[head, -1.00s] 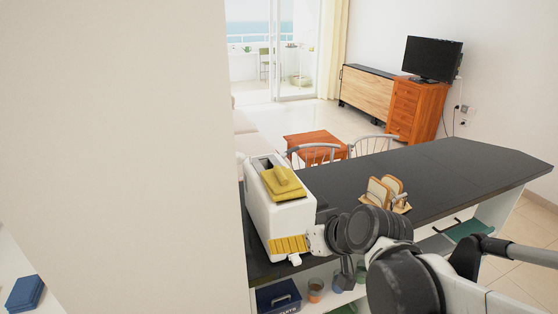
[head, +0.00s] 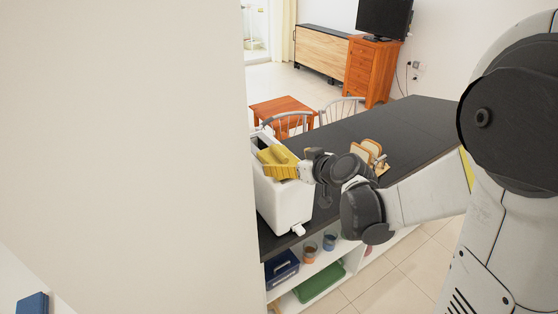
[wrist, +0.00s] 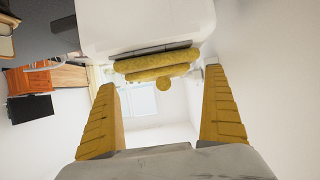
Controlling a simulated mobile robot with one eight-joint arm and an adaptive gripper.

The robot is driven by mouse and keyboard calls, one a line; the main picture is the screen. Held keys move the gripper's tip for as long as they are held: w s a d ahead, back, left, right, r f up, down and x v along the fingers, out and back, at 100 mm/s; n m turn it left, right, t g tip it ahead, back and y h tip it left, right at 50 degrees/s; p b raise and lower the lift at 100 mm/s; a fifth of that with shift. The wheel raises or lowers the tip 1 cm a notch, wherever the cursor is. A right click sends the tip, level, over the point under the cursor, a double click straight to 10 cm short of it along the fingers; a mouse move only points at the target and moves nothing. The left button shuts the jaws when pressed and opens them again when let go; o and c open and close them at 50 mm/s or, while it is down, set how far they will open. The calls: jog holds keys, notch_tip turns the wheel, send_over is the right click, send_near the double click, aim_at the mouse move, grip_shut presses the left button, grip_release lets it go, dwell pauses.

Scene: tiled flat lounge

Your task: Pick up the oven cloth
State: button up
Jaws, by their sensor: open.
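The oven cloth (wrist: 155,73) is yellow, folded in layers with a rolled piece, and lies on top of a white toaster (head: 282,204). In the head view its yellow runs together with my yellow fingers, so their edges are hard to part. My gripper (wrist: 160,82) is open, with one ridged finger to the left of the cloth and one to the right in the wrist view. Clear gaps show between the fingers and the cloth. In the head view my gripper (head: 278,171) is at the top of the toaster.
The toaster stands on a dark counter (head: 412,123), close to a white wall (head: 120,150) on the left. A toast rack (head: 368,157) is to its right. The shelf below holds a blue box (head: 281,267), cups (head: 309,253) and a green tray (head: 320,284).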

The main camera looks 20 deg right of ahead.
aim_at(281, 158)
jog(key=b+x, duration=0.1)
jog(key=x, duration=0.3)
jog(key=shift+w+f, duration=0.15)
jog(key=shift+w, duration=0.25)
jog(key=c, duration=1)
jog(key=shift+o, duration=0.2)
